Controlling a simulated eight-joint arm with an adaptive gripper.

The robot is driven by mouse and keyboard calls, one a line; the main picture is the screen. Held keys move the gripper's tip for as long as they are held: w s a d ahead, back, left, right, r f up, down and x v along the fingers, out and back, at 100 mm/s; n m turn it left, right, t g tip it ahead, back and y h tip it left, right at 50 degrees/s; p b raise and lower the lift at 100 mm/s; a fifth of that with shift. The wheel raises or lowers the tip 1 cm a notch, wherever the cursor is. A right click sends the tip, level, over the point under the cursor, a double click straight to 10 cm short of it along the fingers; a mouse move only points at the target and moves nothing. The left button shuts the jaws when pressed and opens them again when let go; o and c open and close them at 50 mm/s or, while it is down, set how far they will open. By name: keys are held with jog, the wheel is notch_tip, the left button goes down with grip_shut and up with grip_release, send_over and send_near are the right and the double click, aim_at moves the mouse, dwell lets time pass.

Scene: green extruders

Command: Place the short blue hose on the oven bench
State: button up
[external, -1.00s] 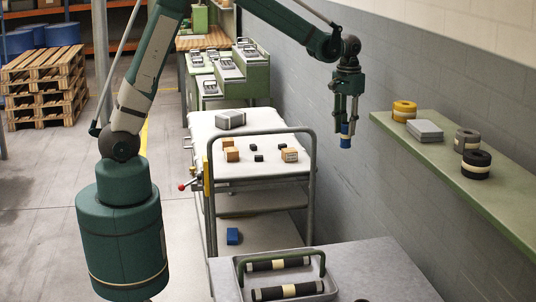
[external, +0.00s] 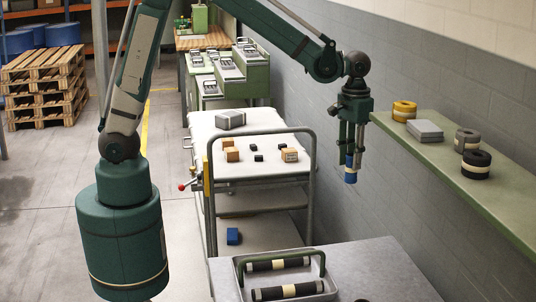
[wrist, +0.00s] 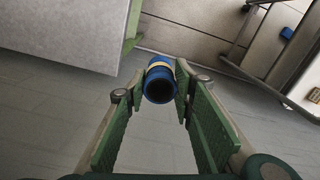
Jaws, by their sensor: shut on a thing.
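The short blue hose (external: 351,170) is a small blue tube with a pale band around it. My gripper (external: 351,152) is shut on it and holds it in the air, roughly upright, between the trolley and the wall shelf. In the wrist view the hose (wrist: 159,84) sits between the tips of the green finger pads, its open end facing the camera. A grey-topped bench (external: 385,270) stands at the front, below and nearer the camera than the hose. I cannot tell for certain whether this is the oven bench.
A tray (external: 240,279) with a green handle and dark rolls lies on the grey bench; its right part is mostly clear. The trolley (external: 265,170) carries small boxes, with a blue block (external: 233,236) lower down. The green wall shelf (external: 450,165) holds tape rolls and a grey case.

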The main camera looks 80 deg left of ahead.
jog(key=s+d+m, duration=0.1)
jog(key=s+d, duration=0.7)
jog(key=d, duration=0.4)
jog(key=d+r+p, duration=0.1)
jog(key=d+r, duration=0.3)
jog(key=d, duration=0.7)
jog(key=d+r+m+p, duration=0.1)
jog(key=d+r, duration=0.3)
jog(key=d, duration=0.7)
jog(key=d+r+m+p, duration=0.1)
jog(key=d+r, duration=0.3)
jog(key=d, duration=0.6)
jog(key=shift+s+d+r+p, duration=0.3)
jog(key=shift+d+r+p, duration=0.1)
jog(key=shift+p, duration=0.25)
jog(key=shift+f, duration=0.1)
notch_tip(320, 180, down, 24)
jog(key=shift+r, duration=0.2)
jog(key=shift+f, duration=0.1)
jog(key=shift+f, duration=2)
jog(key=shift+f, duration=0.15)
